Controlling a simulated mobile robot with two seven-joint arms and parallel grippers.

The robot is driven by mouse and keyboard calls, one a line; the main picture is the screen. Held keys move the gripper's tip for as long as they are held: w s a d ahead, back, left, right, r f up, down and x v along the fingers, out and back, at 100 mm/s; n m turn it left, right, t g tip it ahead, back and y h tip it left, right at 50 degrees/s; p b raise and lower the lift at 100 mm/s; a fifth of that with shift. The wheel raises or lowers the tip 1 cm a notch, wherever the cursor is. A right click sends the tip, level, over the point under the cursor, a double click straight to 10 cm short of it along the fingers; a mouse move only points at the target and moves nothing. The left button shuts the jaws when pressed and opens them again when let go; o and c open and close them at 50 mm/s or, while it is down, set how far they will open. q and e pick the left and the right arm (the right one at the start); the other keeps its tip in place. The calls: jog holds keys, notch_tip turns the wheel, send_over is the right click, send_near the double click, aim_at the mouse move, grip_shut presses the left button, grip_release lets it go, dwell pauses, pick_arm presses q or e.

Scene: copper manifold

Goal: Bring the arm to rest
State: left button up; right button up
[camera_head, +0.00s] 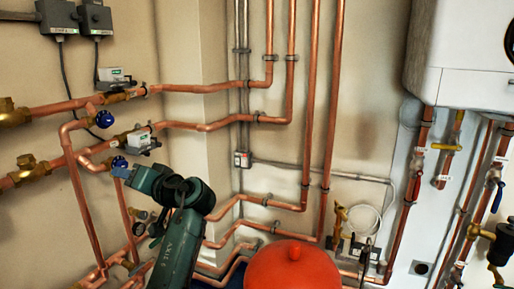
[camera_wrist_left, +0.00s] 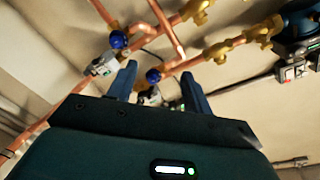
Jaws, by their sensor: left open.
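My left arm (camera_head: 182,240), dark green, rises from the bottom of the head view and bends left at the wrist. Its gripper (camera_head: 121,171) is beside the lower blue valve handle (camera_head: 119,162) on the copper manifold. In the left wrist view the gripper (camera_wrist_left: 160,82) has its two blue-grey fingers apart, with nothing held. A blue handle (camera_wrist_left: 153,76) shows between the fingers, beyond them; I cannot tell the exact gap. Another blue handle (camera_wrist_left: 118,40) is farther up; the upper handle also shows in the head view (camera_head: 104,119). My right gripper is not in view.
Copper pipes (camera_head: 210,125) run along the wall behind the arm. A red rounded vessel (camera_head: 294,268) stands right of the arm at the bottom. A white boiler (camera_head: 460,60) hangs at the upper right. Grey boxes (camera_head: 60,17) are at the upper left.

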pick_arm(q)
jog(key=s+d+f+m+t+h+p, duration=0.25)
jog(key=s+f+h+p, duration=0.2)
jog(key=f, duration=0.55)
jog(key=s+d+f+m+t+h+p, duration=0.1)
jog(key=s+d+f+m+h+p, duration=0.2)
jog(key=f+h, duration=0.5)
jog(key=s+d+f+h+p, duration=0.1)
jog(key=s+d+h+p, duration=0.2)
jog(key=s, duration=0.8)
jog(key=s+d+f+g+h+p, duration=0.1)
jog(key=s+d+h+p, duration=0.2)
jog(key=s, duration=0.9)
jog(key=shift+d+f+m+p, duration=0.4)
jog(key=shift+d+p, duration=0.65)
jog(key=shift+p, duration=0.15)
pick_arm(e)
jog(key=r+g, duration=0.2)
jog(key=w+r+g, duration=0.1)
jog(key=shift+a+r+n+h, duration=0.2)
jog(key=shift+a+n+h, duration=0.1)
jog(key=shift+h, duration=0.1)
